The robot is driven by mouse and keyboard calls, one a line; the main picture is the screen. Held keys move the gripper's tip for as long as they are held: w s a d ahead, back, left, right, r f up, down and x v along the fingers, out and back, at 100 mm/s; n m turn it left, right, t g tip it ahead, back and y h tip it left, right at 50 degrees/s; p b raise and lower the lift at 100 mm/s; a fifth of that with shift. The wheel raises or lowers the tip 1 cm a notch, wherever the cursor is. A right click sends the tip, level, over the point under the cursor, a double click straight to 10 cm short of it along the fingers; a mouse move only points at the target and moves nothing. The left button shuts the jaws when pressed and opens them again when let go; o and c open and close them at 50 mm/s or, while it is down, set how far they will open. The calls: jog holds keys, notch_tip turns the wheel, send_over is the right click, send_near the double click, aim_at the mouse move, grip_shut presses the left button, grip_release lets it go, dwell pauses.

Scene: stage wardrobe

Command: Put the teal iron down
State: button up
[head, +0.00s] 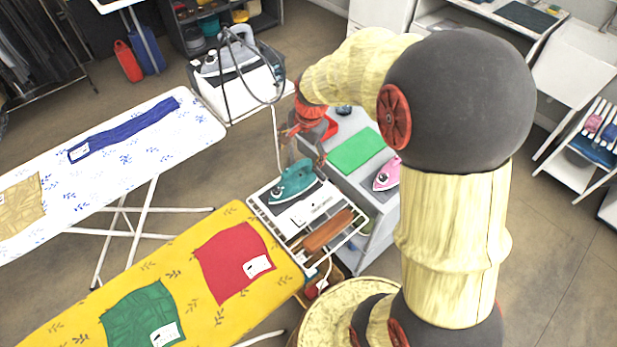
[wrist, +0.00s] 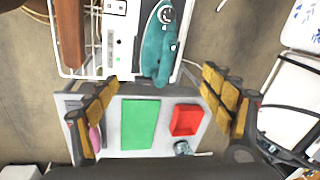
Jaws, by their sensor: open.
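The teal iron (head: 293,182) rests on the white wire rack (head: 364,232) at the end of the yellow ironing board (head: 215,285). In the wrist view the teal iron (wrist: 158,50) lies beyond my fingertips, at the top of the picture. My gripper (head: 308,147) is open and empty, beside and above the iron, apart from it. In the wrist view my gripper (wrist: 160,84) has its two fingers spread wide with nothing between them. The iron's far end is cut off in the wrist view.
A white plate with sockets (head: 312,208) and a brown wooden block (head: 328,231) share the rack. A cabinet beside it bears a green mat (head: 355,151), a pink iron (head: 386,174) and a red tray (wrist: 186,120). A white board (head: 130,140) stands left, with a grey steam iron (head: 228,57) behind.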

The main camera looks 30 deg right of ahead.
jog(key=s+a+r+n+t, duration=0.2)
jog(key=s+a+r+n, duration=0.4)
jog(key=s+r, duration=0.45)
jog(key=s+a+r+n, duration=0.1)
jog(key=s+r+n, duration=0.2)
jog(key=s, duration=0.3)
jog(key=s+a+r+n+t, duration=0.1)
jog(key=s+a+r+n, duration=0.1)
jog(key=s, duration=0.4)
jog(key=shift+a+r+n, duration=0.3)
jog(key=shift+r+n, duration=0.5)
jog(key=shift+n, duration=0.4)
